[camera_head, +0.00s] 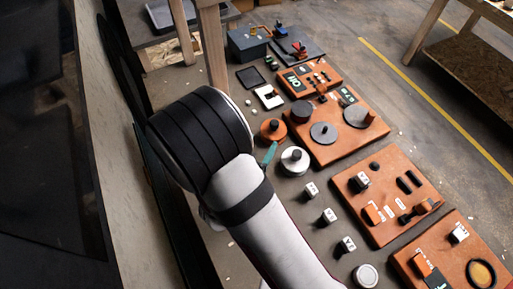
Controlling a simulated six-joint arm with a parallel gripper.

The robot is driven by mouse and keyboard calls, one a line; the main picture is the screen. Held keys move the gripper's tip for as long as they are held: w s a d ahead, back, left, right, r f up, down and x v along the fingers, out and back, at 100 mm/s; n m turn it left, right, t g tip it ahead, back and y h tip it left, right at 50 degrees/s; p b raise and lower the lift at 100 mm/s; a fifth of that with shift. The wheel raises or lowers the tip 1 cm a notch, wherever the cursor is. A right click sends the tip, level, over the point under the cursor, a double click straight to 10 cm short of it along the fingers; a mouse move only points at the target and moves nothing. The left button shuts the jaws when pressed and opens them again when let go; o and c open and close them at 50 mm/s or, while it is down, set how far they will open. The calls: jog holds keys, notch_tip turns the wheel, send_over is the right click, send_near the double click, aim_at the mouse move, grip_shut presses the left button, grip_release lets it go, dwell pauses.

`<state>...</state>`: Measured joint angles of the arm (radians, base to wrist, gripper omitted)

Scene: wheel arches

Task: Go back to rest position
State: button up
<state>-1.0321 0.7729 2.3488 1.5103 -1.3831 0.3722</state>
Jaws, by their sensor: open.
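My arm's white link (268,232) comes up from the bottom edge and ends in a large black ribbed joint (205,135) at centre left. My gripper's fingers do not show; they are out of frame or hidden by the arm. The arm hides part of the bench below it. A small teal piece (270,153) shows at the joint's right edge; I cannot tell what it belongs to.
Orange boards (392,226) with black, orange and white parts run along the right. White lettered cubes (328,217), a white round piece (294,160) and an orange round piece (273,130) stand near the arm. A grey-blue box (247,46) stands at the back.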

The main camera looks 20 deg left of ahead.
jog(key=s+d+r+m+g+y, duration=0.3)
jog(key=s+d+r+g+y, duration=0.15)
jog(key=r+g, duration=0.35)
jog(key=s+d+r+m+g+h, duration=0.1)
jog(key=s+d+r+g, duration=0.1)
jog(key=s+d, duration=0.4)
jog(key=s+d+r+g, duration=0.3)
jog(key=s+d, duration=0.4)
jog(key=s, duration=0.4)
jog(key=shift+d+m+g+h, duration=0.2)
jog(key=shift+m+g+h, duration=0.1)
jog(key=shift+m+h, duration=0.1)
